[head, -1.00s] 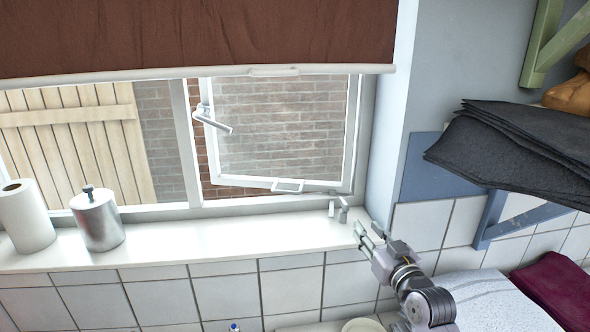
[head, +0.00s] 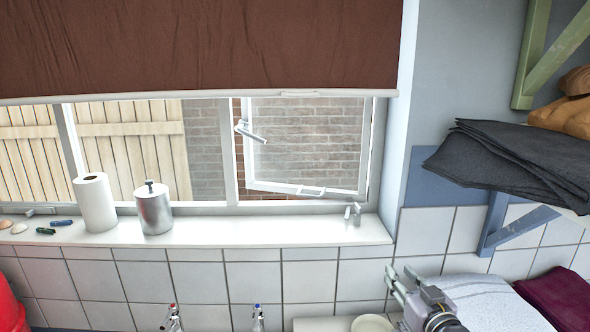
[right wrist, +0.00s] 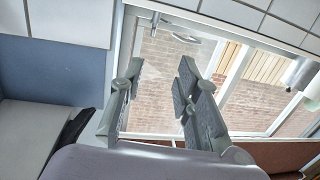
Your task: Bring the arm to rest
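My right gripper (head: 402,283) is low in the head view, in front of the white wall tiles and below the right end of the windowsill. In the right wrist view its two grey fingers (right wrist: 160,75) stand apart with nothing between them, so it is open and empty. My left gripper is in neither view. The window sash (head: 305,140) has its handle (head: 250,132) at its left side. A small metal fitting (head: 353,212) stands at the sill's right end, apart from my gripper.
The windowsill (head: 250,232) bears a paper roll (head: 95,203) and a metal canister (head: 153,208). A brown blind (head: 200,45) hangs above. Dark folded cloths (head: 510,160) lie on the right shelf. Two taps (head: 258,318) and a red item (head: 8,305) show low down.

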